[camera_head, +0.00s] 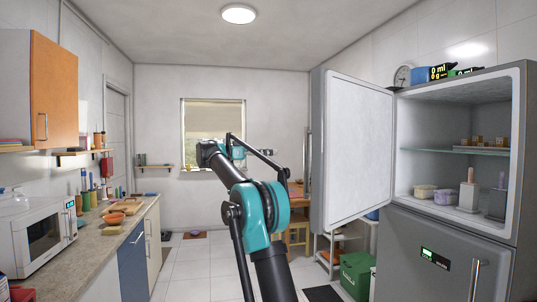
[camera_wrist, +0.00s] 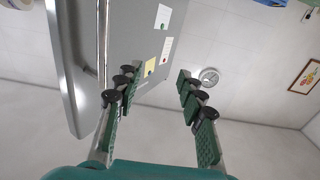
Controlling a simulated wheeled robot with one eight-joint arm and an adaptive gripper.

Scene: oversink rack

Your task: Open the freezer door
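The freezer door (camera_head: 358,150) is the upper door of the grey fridge and stands swung wide open, its white inner face toward me. The freezer compartment (camera_head: 420,130) is exposed. A long handle (camera_head: 308,150) shows at the door's left edge. My gripper (camera_head: 272,157) is left of the door, small in the head view. In the wrist view my gripper (camera_wrist: 158,80) is open and empty, with its green-padded fingers apart. There the door's grey outer face (camera_wrist: 140,40) is behind the left finger, and the handle (camera_wrist: 102,35) is left of the fingers, not between them.
The lower fridge door (camera_head: 430,255) is shut. A counter with a microwave (camera_head: 40,240) runs along the left, under an orange cabinet (camera_head: 53,90). A green crate (camera_head: 355,275) and a small rack stand below the open door. Tiled floor (camera_head: 195,262) is free in the middle.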

